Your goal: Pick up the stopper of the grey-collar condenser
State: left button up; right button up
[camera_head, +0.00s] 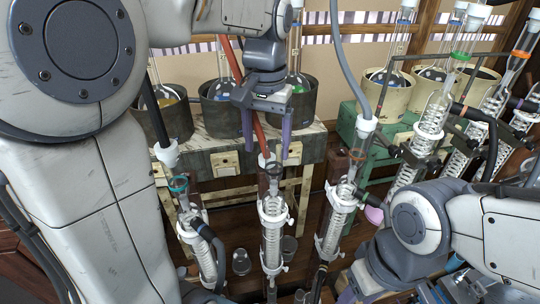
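My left gripper (267,148) hangs open, its two purple fingers pointing down on either side of a red hose. Below and between the fingertips, a white stopper (267,160) on that hose sits at the top of the middle front condenser (272,232). The fingers do not visibly touch the stopper. My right gripper is low at the right, partly cut off by the bottom edge.
White stoppers with a black hose (166,153) and a grey hose (366,128) stand on the neighbouring condensers. Dark pots (217,113) with flasks stand on the bench behind. Glass cups (241,262) stand below.

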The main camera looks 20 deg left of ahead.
pick_arm(q)
notch_tip(320, 180, down, 2)
jog(key=shift+d+f, duration=0.1)
grip_shut()
notch_tip(320, 180, up, 10)
jog(key=shift+b, duration=0.45)
dwell(0.4)
